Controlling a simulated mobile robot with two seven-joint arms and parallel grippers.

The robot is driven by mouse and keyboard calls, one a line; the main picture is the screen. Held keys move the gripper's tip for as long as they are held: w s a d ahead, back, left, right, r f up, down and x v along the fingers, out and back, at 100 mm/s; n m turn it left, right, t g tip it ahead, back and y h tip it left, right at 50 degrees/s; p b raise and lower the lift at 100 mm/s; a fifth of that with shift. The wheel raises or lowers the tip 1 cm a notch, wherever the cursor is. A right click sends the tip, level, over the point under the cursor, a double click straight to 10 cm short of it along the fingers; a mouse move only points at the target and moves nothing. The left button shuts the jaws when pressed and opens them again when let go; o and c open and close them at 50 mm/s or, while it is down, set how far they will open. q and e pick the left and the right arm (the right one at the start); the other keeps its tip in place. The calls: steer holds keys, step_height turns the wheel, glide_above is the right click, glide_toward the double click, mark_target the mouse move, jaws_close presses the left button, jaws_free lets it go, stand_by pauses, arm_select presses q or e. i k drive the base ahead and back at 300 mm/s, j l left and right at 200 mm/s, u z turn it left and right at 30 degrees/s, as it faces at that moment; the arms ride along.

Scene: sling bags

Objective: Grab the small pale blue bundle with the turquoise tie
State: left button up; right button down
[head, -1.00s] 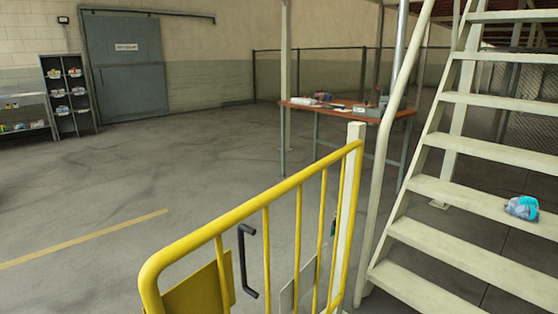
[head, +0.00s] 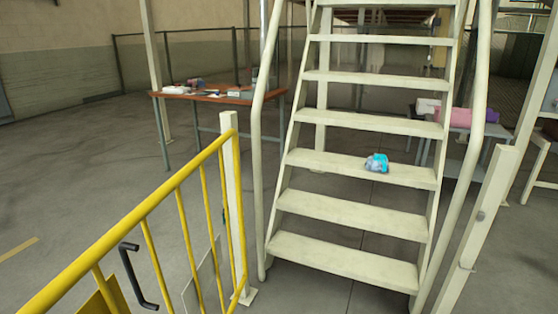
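A small pale blue bundle with a turquoise part (head: 376,163) lies on a middle tread of the cream metal staircase (head: 352,210), right of the tread's middle. Neither of my grippers shows in the head view, and nothing is touching the bundle.
A yellow railing (head: 150,225) with a dark handle (head: 135,275) stands at the front left, ending at a white post (head: 233,200). A brown-topped table (head: 215,97) with items is behind it. Grey floor is open at left.

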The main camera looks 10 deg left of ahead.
mark_target(378, 162)
steer(key=k+j+z, duration=0.1)
steer(key=j, duration=0.7)
steer(key=k+j+z, duration=0.15)
steer(key=j, duration=0.25)
steer(key=k+j, duration=0.1)
steer(key=j, duration=0.3)
steer(key=k+j+z, duration=0.15)
steer(key=j, duration=0.25)
steer(key=k+j+z, duration=0.1)
steer(key=j, duration=0.25)
steer(key=k+j, duration=0.15)
steer(key=j, duration=0.2)
steer(key=i+l, duration=0.1)
steer(key=l, duration=0.25)
steer(key=l+z, duration=0.15)
steer(key=l, duration=0.25)
steer(key=i+l, duration=0.15)
steer(key=l, duration=0.2)
steer(key=i+l+z, duration=0.15)
steer(key=l, duration=0.2)
steer(key=i+l, duration=0.1)
steer(key=l, duration=0.25)
steer(key=i+l+z, duration=0.15)
steer(key=l, duration=0.2)
steer(key=i+z, duration=0.15)
steer(key=i, duration=0.35)
steer(key=i+j+z, duration=0.15)
steer(key=i, duration=0.3)
steer(key=i+j+z, duration=0.2)
steer(key=i, duration=0.25)
